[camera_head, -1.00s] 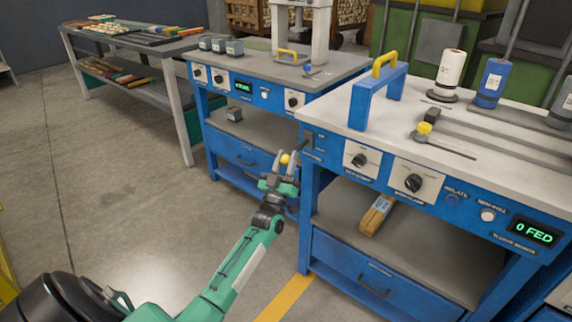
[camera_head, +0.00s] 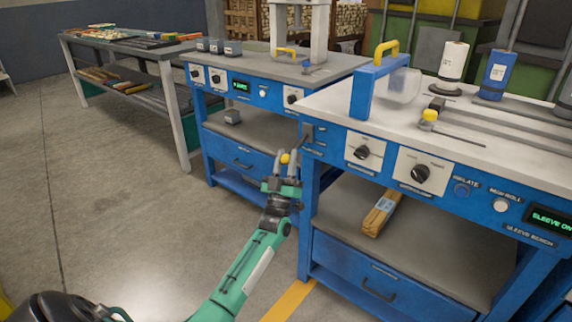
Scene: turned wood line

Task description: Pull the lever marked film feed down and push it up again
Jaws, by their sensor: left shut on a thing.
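The lever is a short dark arm that comes out of a dark plate (camera_head: 307,137) on the left end of the front bench. Its yellow knob (camera_head: 285,158) is at the outer end. My left gripper (camera_head: 287,160) comes up from below, with its fingers on either side of the knob, shut on it. The fingers hide part of the knob and lever. The label by the plate is too small to read. The bench display (camera_head: 551,220) reads "SLEEVE ON", cut off at the picture's edge. My right gripper is not in view.
A blue frame with a yellow top (camera_head: 385,65) stands on the bench, with a clear film piece (camera_head: 404,86) beside it. White (camera_head: 453,61) and blue (camera_head: 495,75) rolls stand behind. A second blue bench (camera_head: 240,160) is behind my gripper. Floor at left is free.

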